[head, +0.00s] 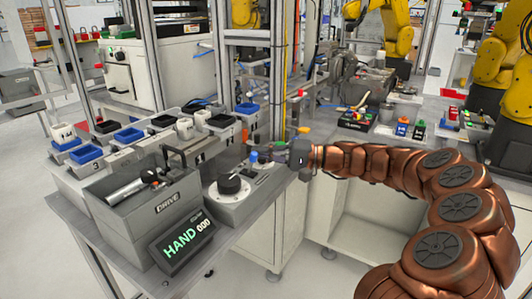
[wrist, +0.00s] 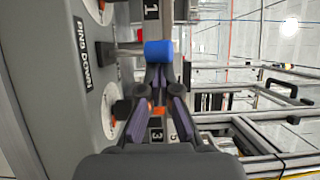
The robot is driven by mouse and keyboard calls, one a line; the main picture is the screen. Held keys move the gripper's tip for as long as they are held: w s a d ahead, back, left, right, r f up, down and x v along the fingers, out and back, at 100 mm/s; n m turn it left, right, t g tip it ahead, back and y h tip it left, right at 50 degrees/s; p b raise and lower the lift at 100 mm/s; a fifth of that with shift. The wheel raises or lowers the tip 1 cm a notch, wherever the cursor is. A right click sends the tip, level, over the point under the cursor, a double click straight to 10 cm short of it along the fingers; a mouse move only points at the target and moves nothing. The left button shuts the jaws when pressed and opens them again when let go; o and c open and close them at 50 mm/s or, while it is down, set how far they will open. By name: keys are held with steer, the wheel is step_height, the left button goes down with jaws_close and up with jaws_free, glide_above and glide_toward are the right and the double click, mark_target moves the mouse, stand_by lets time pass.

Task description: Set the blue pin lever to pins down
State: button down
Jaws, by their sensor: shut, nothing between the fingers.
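The pin lever has a blue cylindrical grip (wrist: 158,53) on a grey shaft at the top centre of the wrist view. A "PINS DOWN" label (wrist: 82,55) is on the grey panel left of it. In the head view a small blue knob (head: 253,156) shows near the inner edge of the bench. My gripper (wrist: 158,72) is shut and empty, its fingertips right below the blue grip in the wrist view. I cannot tell whether they touch it. In the head view my gripper (head: 284,157) is just right of the knob, its fingertips small and unclear.
A black round knob (head: 229,183) on a grey base, a "DRIVE" box (head: 165,208) with a lever and a "HAND 000" display (head: 183,240) stand nearer on the bench. Blue and black trays (head: 129,135) lie behind. Frame posts (head: 278,70) rise close to my gripper.

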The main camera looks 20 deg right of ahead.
steer(key=shift+w+d+r+p, duration=0.1)
steer(key=shift+w+r+p, duration=0.1)
steer(key=shift+w, duration=0.35)
steer(key=shift+w+d+r+p, duration=0.1)
steer(key=shift+w+p, duration=0.1)
steer(key=shift+w, duration=0.35)
steer(key=shift+w+d+r+p, duration=0.1)
steer(key=shift+w+p, duration=0.1)
steer(key=shift+w, duration=0.35)
steer(key=shift+w+d+f, duration=0.15)
steer(key=shift+w+d, duration=0.05)
steer(key=s+d+f, duration=0.2)
steer(key=s+d, duration=0.2)
steer(key=d, duration=0.4)
steer(key=shift+d+f, duration=0.15)
steer(key=shift+f, duration=0.1)
